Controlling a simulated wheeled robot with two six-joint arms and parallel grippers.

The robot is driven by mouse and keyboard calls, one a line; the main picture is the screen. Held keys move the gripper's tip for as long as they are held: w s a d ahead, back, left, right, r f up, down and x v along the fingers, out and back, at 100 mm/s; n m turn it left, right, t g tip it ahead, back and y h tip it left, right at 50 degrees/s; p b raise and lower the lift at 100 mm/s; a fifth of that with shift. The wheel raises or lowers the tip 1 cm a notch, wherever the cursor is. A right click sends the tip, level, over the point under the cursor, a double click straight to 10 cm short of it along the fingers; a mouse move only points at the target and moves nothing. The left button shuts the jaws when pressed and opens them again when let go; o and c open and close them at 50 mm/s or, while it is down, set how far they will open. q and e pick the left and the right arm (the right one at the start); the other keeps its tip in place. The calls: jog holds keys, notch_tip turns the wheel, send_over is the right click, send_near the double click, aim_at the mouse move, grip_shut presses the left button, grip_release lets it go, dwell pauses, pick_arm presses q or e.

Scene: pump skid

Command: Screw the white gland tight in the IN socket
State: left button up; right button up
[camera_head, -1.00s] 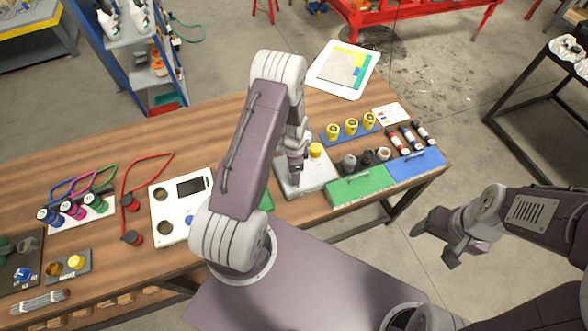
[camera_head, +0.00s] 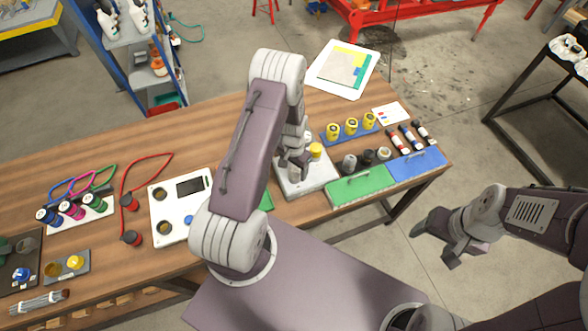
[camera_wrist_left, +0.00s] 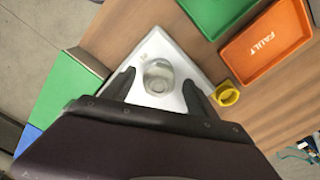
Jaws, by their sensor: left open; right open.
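The white gland (camera_wrist_left: 158,76) looks like a short, pale round piece standing on the white plate (camera_wrist_left: 150,45). It lies between the two open fingertips of my left gripper (camera_wrist_left: 159,92), with a gap on each side. In the head view my left gripper (camera_head: 293,160) is over the same plate (camera_head: 318,180), and a pale cylinder (camera_head: 294,173) shows just below its fingers. The IN lettering cannot be read, and the socket under the gland is hidden. My right gripper (camera_head: 437,243) is open and empty, off the table at the right.
A yellow cap (camera_head: 315,150) stands at the plate's far edge, close to my left gripper. An orange FAULT tray (camera_wrist_left: 266,46) shows in the wrist view.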

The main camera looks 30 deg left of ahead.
pick_arm(q)
jog(key=shift+n, duration=0.3)
jog(key=c, duration=1.4)
jog(key=m, duration=0.4)
jog(key=shift+m, duration=0.3)
jog(key=shift+c, duration=0.2)
jog(key=m, duration=0.4)
jog(key=shift+m, duration=0.4)
jog(key=o, duration=1.4)
jog(key=shift+o, duration=0.2)
